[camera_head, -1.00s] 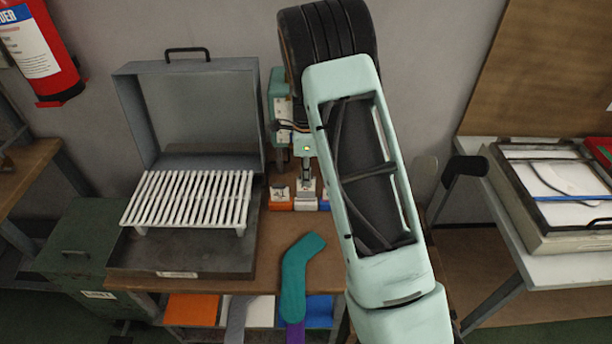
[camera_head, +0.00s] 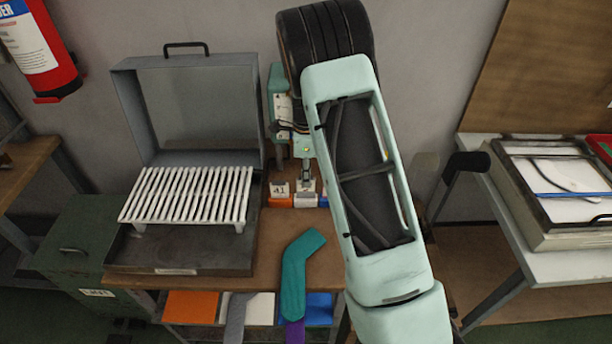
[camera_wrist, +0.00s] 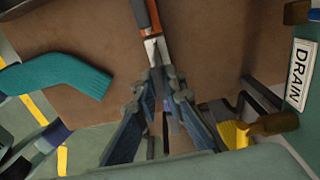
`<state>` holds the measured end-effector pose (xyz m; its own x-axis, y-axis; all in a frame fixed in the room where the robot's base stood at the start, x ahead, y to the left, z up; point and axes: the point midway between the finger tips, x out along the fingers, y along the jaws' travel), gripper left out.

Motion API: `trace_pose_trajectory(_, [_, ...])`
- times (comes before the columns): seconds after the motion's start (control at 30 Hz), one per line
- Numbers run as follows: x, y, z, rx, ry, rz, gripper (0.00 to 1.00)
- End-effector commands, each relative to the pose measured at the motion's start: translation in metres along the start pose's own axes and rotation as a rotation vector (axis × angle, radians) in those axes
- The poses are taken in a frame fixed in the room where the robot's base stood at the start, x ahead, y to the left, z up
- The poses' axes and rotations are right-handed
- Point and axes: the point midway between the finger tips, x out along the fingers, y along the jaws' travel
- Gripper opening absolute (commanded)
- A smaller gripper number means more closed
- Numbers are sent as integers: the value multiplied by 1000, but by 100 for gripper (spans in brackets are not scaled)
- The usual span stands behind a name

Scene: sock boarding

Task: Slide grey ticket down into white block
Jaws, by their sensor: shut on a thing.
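The white block (camera_head: 306,201) sits at the back of the brown table, between an orange block (camera_head: 280,202) and a blue block partly hidden by my arm. My gripper (camera_head: 307,183) points down just above the white block, shut on a small pale ticket that I take to be the grey one. The ticket is mostly hidden between the fingers, and I cannot tell whether its lower edge is in the block. In the wrist view my gripper (camera_wrist: 162,72) reaches toward the white block (camera_wrist: 152,47), with the orange block (camera_wrist: 153,18) beyond it. A ticket (camera_head: 279,188) stands on the orange block.
A teal sock shape (camera_head: 296,270) lies at the table's front. A white slatted rack (camera_head: 190,196) and an open grey box (camera_head: 205,110) stand to the left. A teal stand (camera_head: 279,100) rises behind the blocks. A yellow brush (camera_wrist: 235,135) shows in the wrist view.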

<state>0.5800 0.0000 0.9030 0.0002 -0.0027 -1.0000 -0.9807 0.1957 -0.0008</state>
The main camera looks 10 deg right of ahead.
Motion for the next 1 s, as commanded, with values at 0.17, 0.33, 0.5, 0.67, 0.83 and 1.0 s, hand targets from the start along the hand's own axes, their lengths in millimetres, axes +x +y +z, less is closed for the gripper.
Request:
trace_pose_trajectory(0.17, [6, 0, 0, 0, 0, 0, 0])
trace_pose_trajectory(0.33, [10, 0, 0, 0, 0, 0, 0])
trace_pose_trajectory(0.5, [14, 0, 0, 0, 0, 0, 0])
trace_pose_trajectory(0.67, [18, 0, 0, 0, 0, 0, 0])
trace_pose_trajectory(0.83, [20, 0, 0, 0, 0, 0, 12])
trace_pose_trajectory(1.0, [20, 0, 0, 0, 0, 0, 30])
